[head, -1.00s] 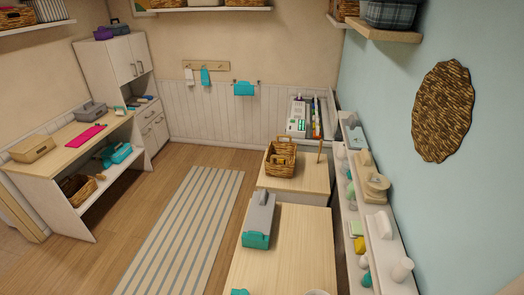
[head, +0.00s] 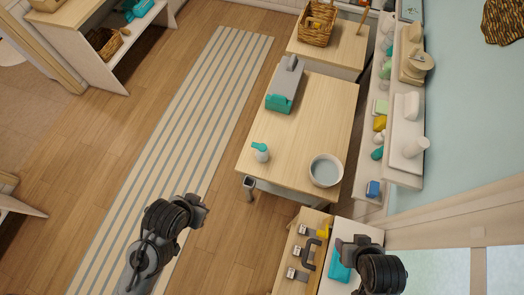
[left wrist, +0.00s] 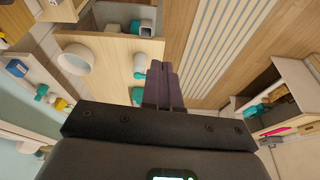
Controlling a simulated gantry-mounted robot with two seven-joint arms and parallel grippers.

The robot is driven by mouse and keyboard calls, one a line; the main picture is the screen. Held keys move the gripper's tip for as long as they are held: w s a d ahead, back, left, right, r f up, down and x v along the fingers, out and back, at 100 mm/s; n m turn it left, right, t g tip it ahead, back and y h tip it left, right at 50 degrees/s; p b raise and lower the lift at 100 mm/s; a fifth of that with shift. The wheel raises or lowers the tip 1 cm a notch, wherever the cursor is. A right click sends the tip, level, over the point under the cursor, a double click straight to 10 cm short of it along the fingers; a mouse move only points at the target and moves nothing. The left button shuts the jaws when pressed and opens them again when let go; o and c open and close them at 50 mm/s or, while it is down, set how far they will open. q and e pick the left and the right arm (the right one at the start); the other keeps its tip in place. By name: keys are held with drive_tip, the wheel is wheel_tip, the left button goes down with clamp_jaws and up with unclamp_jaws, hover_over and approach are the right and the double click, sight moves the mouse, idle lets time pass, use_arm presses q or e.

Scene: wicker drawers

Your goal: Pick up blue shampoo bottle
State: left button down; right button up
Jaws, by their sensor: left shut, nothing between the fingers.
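A small bottle with a pale body and a teal pump top (head: 260,152) stands upright on the wooden table (head: 310,115), near its left front edge. It also shows in the left wrist view (left wrist: 140,66), beside my fingertips in the picture. A small blue item (head: 374,188) sits on the low end of the white shelf; it also shows in the left wrist view (left wrist: 16,68). I cannot tell if it is a bottle. My left gripper (head: 200,208) is shut and empty, to the lower left of the table. My right gripper (head: 365,238) is at lower right, its fingers unclear.
A bench with metal fittings (head: 303,252) and a teal item (head: 341,262) is at the bottom. The striped rug (head: 170,150) and floor at left are clear.

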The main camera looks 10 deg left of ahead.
use_arm(q)
unclamp_jaws()
idle(0.7)
